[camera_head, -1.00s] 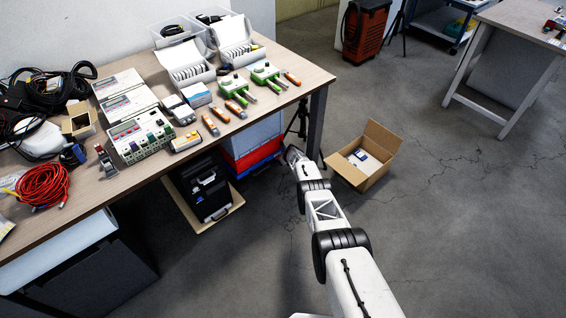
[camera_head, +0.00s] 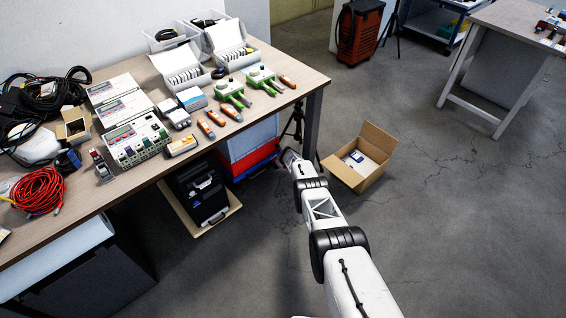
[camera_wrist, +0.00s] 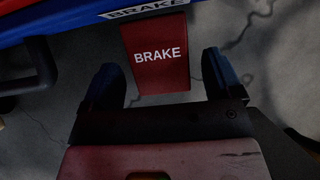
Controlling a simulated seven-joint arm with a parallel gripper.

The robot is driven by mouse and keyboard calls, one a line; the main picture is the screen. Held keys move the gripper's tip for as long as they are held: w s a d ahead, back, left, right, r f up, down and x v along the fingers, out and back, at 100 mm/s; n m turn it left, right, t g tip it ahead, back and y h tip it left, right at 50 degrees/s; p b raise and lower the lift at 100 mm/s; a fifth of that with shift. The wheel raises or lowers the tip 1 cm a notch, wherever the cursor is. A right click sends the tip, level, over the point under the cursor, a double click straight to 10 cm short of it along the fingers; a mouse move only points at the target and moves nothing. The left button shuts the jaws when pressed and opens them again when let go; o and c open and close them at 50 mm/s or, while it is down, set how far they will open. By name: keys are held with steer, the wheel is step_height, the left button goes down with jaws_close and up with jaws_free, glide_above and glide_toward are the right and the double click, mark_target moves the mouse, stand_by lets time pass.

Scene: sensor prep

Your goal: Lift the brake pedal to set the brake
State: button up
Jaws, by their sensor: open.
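The brake pedal (camera_wrist: 157,50) is a dark red plate with white BRAKE lettering, seen in the wrist view. It hangs below a blue edge (camera_wrist: 70,20) that carries a BRAKE label (camera_wrist: 145,9). My gripper (camera_wrist: 160,66) is open, with one blue-and-black finger on each side of the pedal's lower part as seen in this view. Gaps show between the fingers and the pedal; I cannot tell the depth between them. In the head view my gripper's end (camera_head: 290,157) is low beside the table, and the pedal cannot be made out there.
A wooden table (camera_head: 120,195) covered with devices and cables stands at left. A black case (camera_head: 203,190) stands there too. An open cardboard box (camera_head: 375,178) lies on the floor to the right.

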steer(key=shift+d+r, duration=0.1)
steer(key=shift+r, duration=0.15)
steer(key=v, duration=0.7)
stand_by(1.2)
steer(key=shift+s+f, duration=0.1)
steer(key=shift+s, duration=0.05)
steer(key=shift+s+d+f+t+y, duration=0.45)
steer(key=shift+f+t+y, duration=0.2)
steer(key=shift+t+y, duration=0.2)
steer(key=shift+s+d+f+t+y, duration=0.45)
steer(key=shift+f+t+y, duration=0.15)
steer(key=shift+t+y, duration=0.2)
steer(key=shift+s+d+f+t+y, duration=0.4)
steer(key=shift+f+t+y, duration=0.25)
steer(key=shift+t+y, duration=0.2)
steer(key=shift+w+a+f, duration=0.1)
steer(key=shift+w, duration=0.05)
steer(key=shift+x, duration=3.55)
